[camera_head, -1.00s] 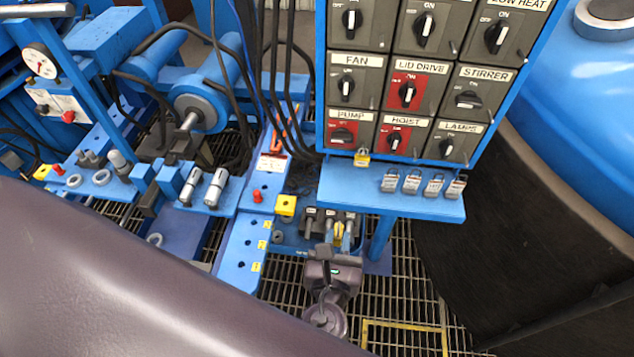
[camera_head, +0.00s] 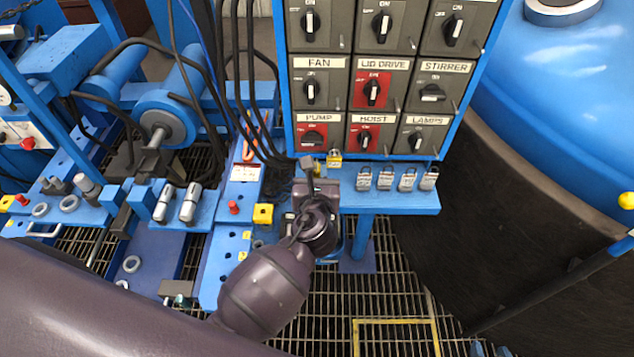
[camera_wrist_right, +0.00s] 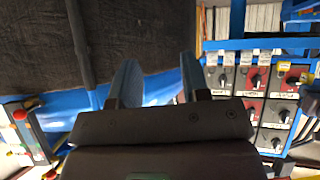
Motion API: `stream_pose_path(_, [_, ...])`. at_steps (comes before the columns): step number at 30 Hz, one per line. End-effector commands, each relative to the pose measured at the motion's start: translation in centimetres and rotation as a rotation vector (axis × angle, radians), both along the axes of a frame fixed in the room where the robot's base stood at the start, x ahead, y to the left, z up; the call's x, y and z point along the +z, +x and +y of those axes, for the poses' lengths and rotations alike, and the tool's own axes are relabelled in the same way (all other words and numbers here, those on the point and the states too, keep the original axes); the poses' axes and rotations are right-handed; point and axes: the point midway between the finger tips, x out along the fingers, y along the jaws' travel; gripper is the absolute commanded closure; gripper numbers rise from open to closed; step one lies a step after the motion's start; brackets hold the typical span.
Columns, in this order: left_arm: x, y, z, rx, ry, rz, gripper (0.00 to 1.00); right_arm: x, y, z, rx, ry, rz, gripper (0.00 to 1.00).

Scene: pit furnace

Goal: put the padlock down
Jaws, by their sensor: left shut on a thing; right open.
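My left gripper (camera_head: 309,172) is at the left end of the blue shelf, below the PUMP switch. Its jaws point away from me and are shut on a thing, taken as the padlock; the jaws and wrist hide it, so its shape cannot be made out. A yellow padlock (camera_head: 334,158) stands at the back of the shelf, just right of the jaws. My right gripper (camera_wrist_right: 155,82) is open and empty in the right wrist view, fingers apart.
The blue shelf (camera_head: 400,203) is below the grey switch panel (camera_head: 375,80). A blue bench with a yellow block (camera_head: 263,214) and metal parts is on the left. A large blue vessel (camera_head: 565,100) with a dark lower wall is on the right. Grating floor (camera_head: 390,290) lies below.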

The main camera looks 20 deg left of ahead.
Motion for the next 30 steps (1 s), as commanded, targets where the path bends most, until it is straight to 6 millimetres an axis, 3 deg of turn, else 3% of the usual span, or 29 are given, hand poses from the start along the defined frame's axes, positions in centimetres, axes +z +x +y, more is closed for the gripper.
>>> stream_pose_path(4, [0.0,2.8,0.8,-0.001,0.001,-0.002,1.0,-0.3,-0.1,0.1,-0.001,0.003,0.004,0.57])
stream_pose_path(6, [-1.5,2.5,0.7,0.0,0.0,0.006,1.0,-1.0,-0.3,0.1,-0.002,0.002,0.013,0.57])
stream_pose_path(13, [-3.0,2.5,0.7,-0.001,0.0,0.003,1.0,-1.4,-0.3,0.2,0.001,0.002,0.016,0.57])
stream_pose_path(21, [-7.0,2.4,0.7,0.0,0.001,0.006,1.0,-2.5,0.0,0.2,0.012,-0.003,0.02,0.57])
stream_pose_path(30, [-7.0,2.9,0.8,-0.001,0.0,-0.001,1.0,-1.6,1.2,0.3,0.023,-0.007,-0.005,0.57])
